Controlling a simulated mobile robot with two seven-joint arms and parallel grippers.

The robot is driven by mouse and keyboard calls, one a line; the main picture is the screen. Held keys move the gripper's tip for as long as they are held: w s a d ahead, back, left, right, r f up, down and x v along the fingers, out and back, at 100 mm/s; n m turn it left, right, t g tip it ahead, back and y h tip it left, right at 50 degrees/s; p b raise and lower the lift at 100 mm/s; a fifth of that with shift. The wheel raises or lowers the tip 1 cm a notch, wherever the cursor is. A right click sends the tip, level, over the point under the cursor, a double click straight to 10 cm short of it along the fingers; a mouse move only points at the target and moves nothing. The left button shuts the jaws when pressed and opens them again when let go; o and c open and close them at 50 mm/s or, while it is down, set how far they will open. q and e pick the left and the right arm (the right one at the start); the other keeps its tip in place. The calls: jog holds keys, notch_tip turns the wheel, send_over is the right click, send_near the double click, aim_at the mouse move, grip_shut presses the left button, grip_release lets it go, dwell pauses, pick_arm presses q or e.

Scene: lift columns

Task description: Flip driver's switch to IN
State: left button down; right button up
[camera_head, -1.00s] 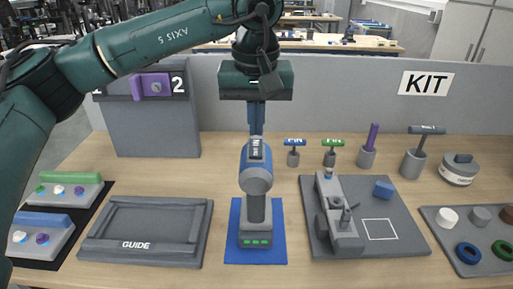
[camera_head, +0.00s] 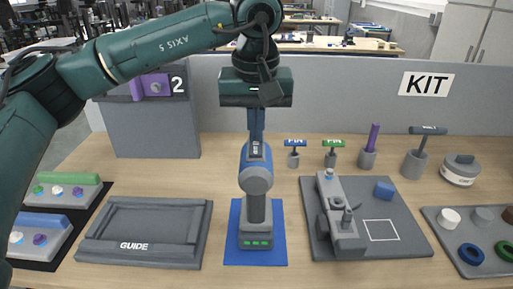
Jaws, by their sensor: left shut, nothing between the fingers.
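The driver (camera_head: 256,180) stands upright on a blue mat (camera_head: 233,250) in the middle of the table. It has a blue-grey head, a grey handle and a dark base with small green marks. A small dark label with pale lettering shows at the top of its head; the lettering is too small to read surely. My left gripper (camera_head: 256,150) comes down from above with its blue fingers together and empty. The fingertips are at the top of the driver's head, over or by the label; I cannot tell whether they touch. My right gripper is not in view.
A grey GUIDE tray (camera_head: 190,255) lies left of the driver. T-handled tools and a KIT sign (camera_head: 426,84) stand behind. A ring tray (camera_head: 440,240) is at far right.

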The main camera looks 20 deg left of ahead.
pick_arm(q)
jog(key=shift+f, duration=0.2)
jog(key=shift+r+p, duration=2.75)
jog(key=shift+r, duration=0.85)
jog(key=shift+f, duration=0.1)
